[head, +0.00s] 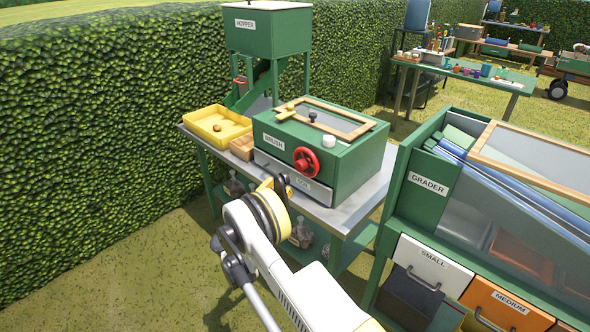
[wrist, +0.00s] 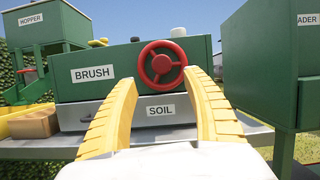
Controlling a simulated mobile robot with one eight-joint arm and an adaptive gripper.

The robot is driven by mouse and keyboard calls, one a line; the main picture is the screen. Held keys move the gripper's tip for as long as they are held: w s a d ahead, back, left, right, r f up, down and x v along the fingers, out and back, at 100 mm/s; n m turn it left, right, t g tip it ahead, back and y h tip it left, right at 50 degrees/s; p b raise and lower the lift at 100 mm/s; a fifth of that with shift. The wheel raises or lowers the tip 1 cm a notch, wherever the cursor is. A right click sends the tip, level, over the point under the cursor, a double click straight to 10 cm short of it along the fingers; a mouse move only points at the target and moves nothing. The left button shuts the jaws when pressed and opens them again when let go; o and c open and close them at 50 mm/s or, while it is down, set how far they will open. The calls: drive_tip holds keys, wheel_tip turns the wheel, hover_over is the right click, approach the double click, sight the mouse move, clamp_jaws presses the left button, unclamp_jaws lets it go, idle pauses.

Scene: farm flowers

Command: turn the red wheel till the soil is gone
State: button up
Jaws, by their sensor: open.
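The red wheel (head: 306,160) is on the front of the green box labelled BRUSH (head: 345,178). A grey drawer front labelled SOIL (head: 293,180) is below the wheel. In the wrist view the wheel (wrist: 162,64) is straight ahead, above and beyond my fingertips. My gripper (wrist: 159,75) is open and empty, its two yellow fingers spread on either side of the SOIL label (wrist: 160,107). In the head view my gripper (head: 277,184) is in front of the box, apart from the wheel. The soil itself is hidden.
A yellow tray (head: 196,131) with a few brown items and a wooden block (head: 242,147) are left of the box. The green HOPPER (head: 266,45) stands behind. The GRADER (head: 408,205) is close on the right. A hedge (head: 90,140) runs along the left.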

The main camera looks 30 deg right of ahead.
sight(298, 168)
drive_tip(key=b+x, duration=0.3)
drive_tip(key=x, duration=0.6)
drive_tip(key=shift+s+f, duration=0.15)
drive_tip(key=shift+w+d+r, duration=0.25)
drive_tip(key=shift+d+r, duration=0.1)
drive_tip(key=shift+d, duration=0.25)
drive_tip(key=c, duration=1.2)
